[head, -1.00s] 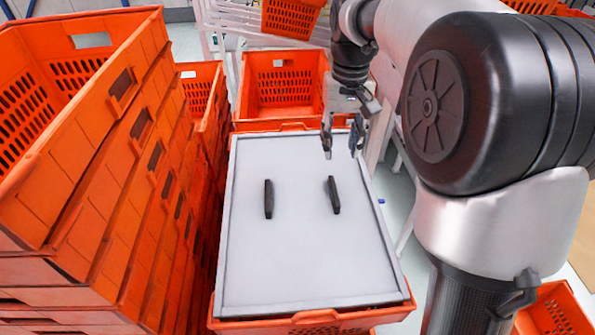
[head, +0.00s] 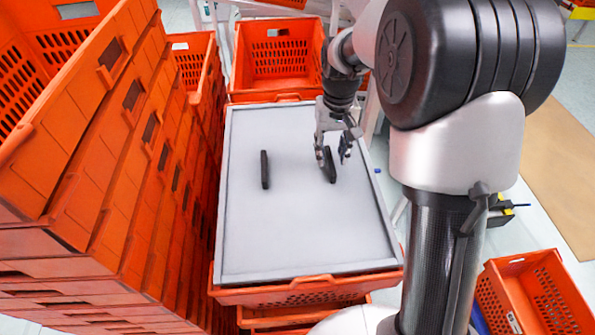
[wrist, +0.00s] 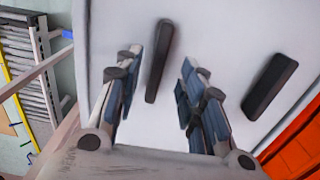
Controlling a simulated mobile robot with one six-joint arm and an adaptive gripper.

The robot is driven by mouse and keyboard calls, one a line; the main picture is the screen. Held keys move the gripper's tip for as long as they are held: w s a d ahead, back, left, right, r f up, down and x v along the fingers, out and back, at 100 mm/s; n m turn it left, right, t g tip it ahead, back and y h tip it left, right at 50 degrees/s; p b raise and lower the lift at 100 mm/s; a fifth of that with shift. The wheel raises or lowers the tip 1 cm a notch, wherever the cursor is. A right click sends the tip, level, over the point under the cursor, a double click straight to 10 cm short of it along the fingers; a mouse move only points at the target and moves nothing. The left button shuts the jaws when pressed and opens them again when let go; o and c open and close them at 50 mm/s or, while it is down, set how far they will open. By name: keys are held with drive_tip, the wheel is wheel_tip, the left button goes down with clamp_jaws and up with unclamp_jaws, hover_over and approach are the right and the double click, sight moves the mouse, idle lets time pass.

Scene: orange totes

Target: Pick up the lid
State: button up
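The lid (head: 290,225) is a flat light-grey panel with a raised rim, lying on top of an orange tote (head: 300,292). It has two black bar handles, a left one (head: 265,170) and a right one (head: 331,166). My gripper (head: 334,158) is open at the right handle. In the wrist view, that handle (wrist: 158,60) lies ahead between my two open fingers (wrist: 155,95), nearer the left finger, with clear gaps on both sides. The other handle (wrist: 269,87) is outside the fingers, to the right. I cannot tell the exact height of the fingertips above the lid.
A tall stack of orange totes (head: 100,170) stands close along the lid's left side. An orange tote (head: 277,60) sits behind the lid. Another orange tote (head: 535,295) is on the floor at lower right.

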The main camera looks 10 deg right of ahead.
sight(331, 159)
drive_tip(key=f, duration=0.4)
drive_tip(key=shift+w+d, duration=0.1)
drive_tip(key=shift+w, duration=0.2)
drive_tip(key=shift+c, duration=0.4)
clamp_jaws()
